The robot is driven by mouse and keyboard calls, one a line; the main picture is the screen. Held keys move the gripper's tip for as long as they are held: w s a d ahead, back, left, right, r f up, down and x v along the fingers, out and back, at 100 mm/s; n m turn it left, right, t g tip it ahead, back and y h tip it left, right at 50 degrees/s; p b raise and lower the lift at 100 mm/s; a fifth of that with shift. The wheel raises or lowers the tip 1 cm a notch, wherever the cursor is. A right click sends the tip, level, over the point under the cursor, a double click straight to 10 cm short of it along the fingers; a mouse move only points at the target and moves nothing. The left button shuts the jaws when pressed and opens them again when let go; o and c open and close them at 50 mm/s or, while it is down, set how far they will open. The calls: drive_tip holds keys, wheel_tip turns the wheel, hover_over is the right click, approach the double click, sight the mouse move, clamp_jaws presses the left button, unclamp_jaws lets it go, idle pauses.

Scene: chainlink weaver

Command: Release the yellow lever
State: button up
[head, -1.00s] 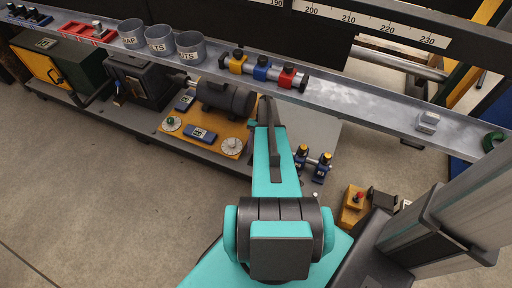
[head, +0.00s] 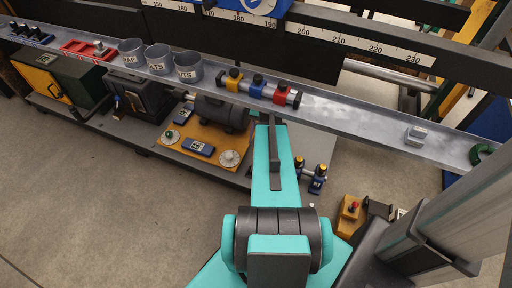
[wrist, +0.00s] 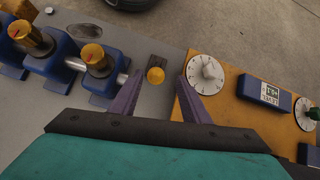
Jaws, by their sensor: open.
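In the wrist view, a small round yellow knob (wrist: 155,75) stands on a grey plate, between and just beyond my fingertips. I take it for the yellow lever; its shape below the top is hidden. My gripper (wrist: 157,100) is open, with one purple finger on each side of the knob's line and nothing held. In the head view my arm hides this knob and the fingers. A yellow clamp block (head: 233,79) sits on the shelf's rod, beside a blue block (head: 256,86) and a red one (head: 281,93).
Blue blocks with gold knobs (wrist: 97,58) stand close left of my fingers. An orange board with a white dial (wrist: 206,74) and a blue display (wrist: 265,95) is close right. The long metal shelf (head: 350,117) crosses above, carrying grey cups (head: 159,59). Floor is free at front left.

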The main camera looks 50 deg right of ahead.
drive_tip(key=shift+v, duration=0.9)
